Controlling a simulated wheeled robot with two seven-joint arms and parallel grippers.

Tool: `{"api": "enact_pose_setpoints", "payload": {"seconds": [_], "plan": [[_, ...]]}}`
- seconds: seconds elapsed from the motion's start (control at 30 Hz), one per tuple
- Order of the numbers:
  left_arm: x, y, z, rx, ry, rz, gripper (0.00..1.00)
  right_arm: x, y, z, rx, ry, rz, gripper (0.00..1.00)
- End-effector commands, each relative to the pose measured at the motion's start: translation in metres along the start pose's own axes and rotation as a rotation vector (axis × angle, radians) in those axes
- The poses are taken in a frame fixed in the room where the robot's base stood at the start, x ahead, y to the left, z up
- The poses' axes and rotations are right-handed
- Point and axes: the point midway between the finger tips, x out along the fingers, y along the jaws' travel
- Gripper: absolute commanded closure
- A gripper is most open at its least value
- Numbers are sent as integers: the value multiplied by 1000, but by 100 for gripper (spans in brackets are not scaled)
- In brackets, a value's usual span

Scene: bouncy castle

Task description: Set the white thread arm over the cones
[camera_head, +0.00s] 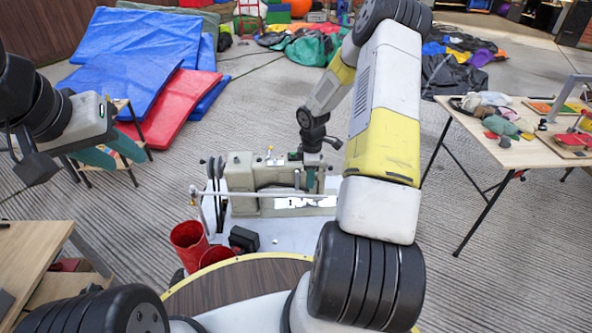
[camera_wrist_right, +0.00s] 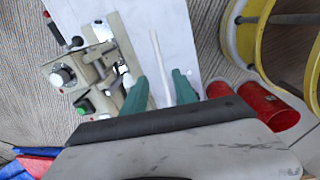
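The sewing machine (camera_head: 240,174) stands on a white tabletop, and its upper side also shows in the right wrist view (camera_wrist_right: 100,62). The white thread arm (camera_head: 248,194) looks like a thin pale rod along the machine's near side. In the right wrist view a white rod (camera_wrist_right: 157,55) runs between the teal fingers of my right gripper (camera_wrist_right: 160,78). Gaps show on both sides of the rod, so the fingers look open around or above it; contact cannot be told. My left gripper (camera_head: 110,152) is at the far left, fingers apart and empty. I cannot make out the cones.
Two red cups (camera_head: 188,240) stand left of the machine, and also show in the right wrist view (camera_wrist_right: 268,104). A small black box (camera_head: 243,239) is near them. A wooden table (camera_head: 520,150) with clutter stands right. Blue mats (camera_head: 135,50) lie behind.

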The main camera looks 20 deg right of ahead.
Motion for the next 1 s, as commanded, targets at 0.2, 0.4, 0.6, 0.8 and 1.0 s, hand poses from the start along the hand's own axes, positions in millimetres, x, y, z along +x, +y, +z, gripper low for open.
{"api": "enact_pose_setpoints", "payload": {"seconds": [0.2, 0.4, 0.6, 0.8, 1.0], "plan": [[0, 0, 0, 0, 0, 0, 64, 29, -1, -1, -4, 1, -4, 66], [0, 0, 0, 0, 0, 0, 64, 60, -1, 0, -1, 1, -3, 66], [0, 0, 0, 0, 0, 0, 64, 75, 0, 0, 0, 0, 0, 66], [0, 0, 0, 0, 0, 0, 64, 77, 0, 0, 0, 0, 0, 66], [0, 0, 0, 0, 0, 0, 64, 77, 0, 0, 0, 0, 0, 89]]}}
